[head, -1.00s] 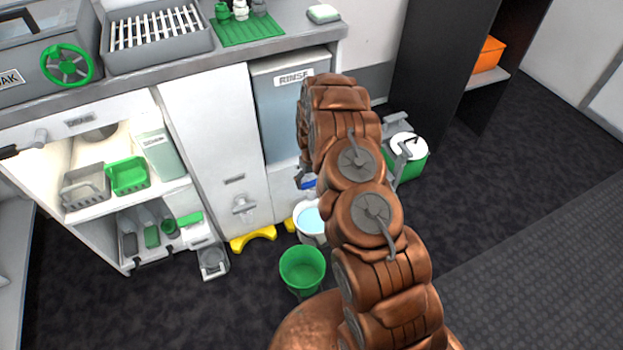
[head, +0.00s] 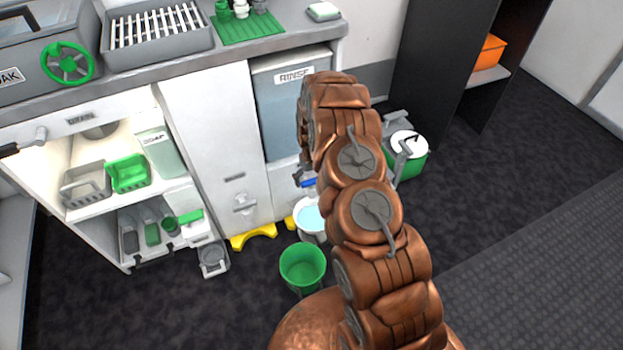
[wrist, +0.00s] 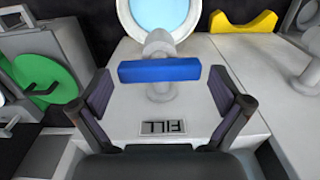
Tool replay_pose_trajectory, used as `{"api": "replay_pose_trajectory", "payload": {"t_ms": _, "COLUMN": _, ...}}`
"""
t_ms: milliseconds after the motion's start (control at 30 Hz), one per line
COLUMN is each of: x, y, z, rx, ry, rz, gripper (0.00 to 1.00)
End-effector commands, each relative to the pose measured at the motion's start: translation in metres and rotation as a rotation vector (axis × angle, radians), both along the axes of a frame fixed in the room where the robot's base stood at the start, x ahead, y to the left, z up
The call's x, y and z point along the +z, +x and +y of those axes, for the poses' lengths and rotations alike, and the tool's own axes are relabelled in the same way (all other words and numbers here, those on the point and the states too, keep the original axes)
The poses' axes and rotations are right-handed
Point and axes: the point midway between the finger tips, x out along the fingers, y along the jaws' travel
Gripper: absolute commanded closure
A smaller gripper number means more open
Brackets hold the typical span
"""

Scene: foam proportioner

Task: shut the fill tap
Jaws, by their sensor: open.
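The fill tap has a blue bar handle (wrist: 160,71) on a pale round spout and stem (wrist: 160,45), above a plate reading FILL (wrist: 163,127) in the wrist view. The handle lies crosswise in the picture. My gripper (wrist: 163,92) is open, with one finger on each side of the handle and gaps at both ends. In the head view a bit of the blue handle (head: 309,183) shows beside my arm, which hides most of the tap and gripper. A white bucket of bluish water (head: 309,216) stands below the tap; its round opening also shows in the wrist view (wrist: 160,8).
A green bucket (head: 303,266) stands on the floor in front of the white one. A yellow block (head: 254,236) lies at the cabinet's foot. The floor at the right is clear.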

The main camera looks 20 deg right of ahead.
Motion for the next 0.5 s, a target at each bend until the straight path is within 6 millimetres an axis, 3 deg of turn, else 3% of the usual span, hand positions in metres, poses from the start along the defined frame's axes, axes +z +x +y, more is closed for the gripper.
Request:
{"api": "replay_pose_trajectory", "payload": {"t_ms": 267, "x": 0.015, "y": 0.001, "z": 0.0, "rx": 0.0, "ry": 0.0, "rz": -0.001, "gripper": 0.0}}
{"api": "replay_pose_trajectory", "payload": {"t_ms": 500, "x": 0.049, "y": 0.001, "z": 0.0, "rx": 0.0, "ry": 0.0, "rz": -0.003, "gripper": 0.0}}
